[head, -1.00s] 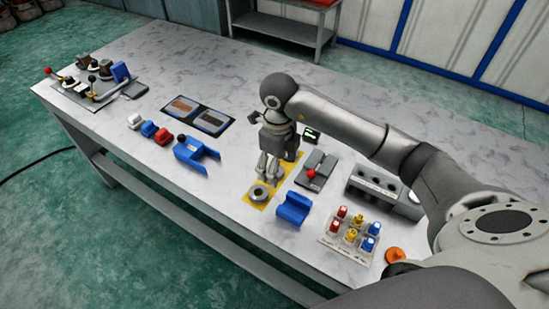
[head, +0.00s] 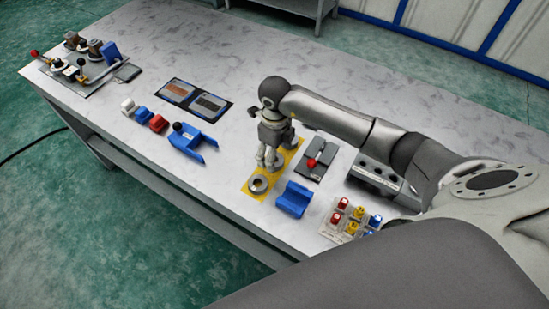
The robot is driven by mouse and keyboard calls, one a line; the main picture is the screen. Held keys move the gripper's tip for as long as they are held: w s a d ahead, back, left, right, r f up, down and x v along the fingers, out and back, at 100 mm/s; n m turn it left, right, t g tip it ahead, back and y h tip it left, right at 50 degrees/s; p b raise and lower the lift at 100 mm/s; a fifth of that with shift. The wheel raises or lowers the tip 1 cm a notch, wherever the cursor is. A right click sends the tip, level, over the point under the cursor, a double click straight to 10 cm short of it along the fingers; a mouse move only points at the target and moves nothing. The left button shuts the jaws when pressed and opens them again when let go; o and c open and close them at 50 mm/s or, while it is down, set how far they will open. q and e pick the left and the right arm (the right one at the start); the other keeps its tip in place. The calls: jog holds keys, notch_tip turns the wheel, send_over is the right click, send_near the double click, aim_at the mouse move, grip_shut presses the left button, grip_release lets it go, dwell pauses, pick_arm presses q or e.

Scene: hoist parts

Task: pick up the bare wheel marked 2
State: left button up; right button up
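A bare ring-shaped metal wheel (head: 259,183) lies flat at the near end of a yellow strip (head: 250,194) on the table. Its marking is too small to read. My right gripper (head: 268,165) points down over the strip, just behind this wheel and apart from it in the picture. Its fingers are small here; I cannot tell how far apart they are or whether anything is between them. The gripper hides part of the strip. My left gripper is not in view.
A blue cradle (head: 294,199) stands right of the strip, and a grey plate with a red-knobbed lever (head: 312,163) behind it. A blue bracket (head: 188,141) stands left. A button tray (head: 338,229) is partly hidden at the right. The table's back middle is clear.

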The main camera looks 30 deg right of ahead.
notch_tip(320, 180, down, 2)
jog(key=shift+f+p, duration=0.3)
jog(key=shift+f, duration=0.1)
jog(key=shift+c, duration=0.2)
jog(key=c, duration=1.2)
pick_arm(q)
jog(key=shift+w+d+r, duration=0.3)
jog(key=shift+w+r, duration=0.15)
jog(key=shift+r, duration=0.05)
pick_arm(e)
jog(key=shift+w, duration=0.1)
jog(key=shift+c, duration=0.5)
jog(key=shift+r, duration=0.1)
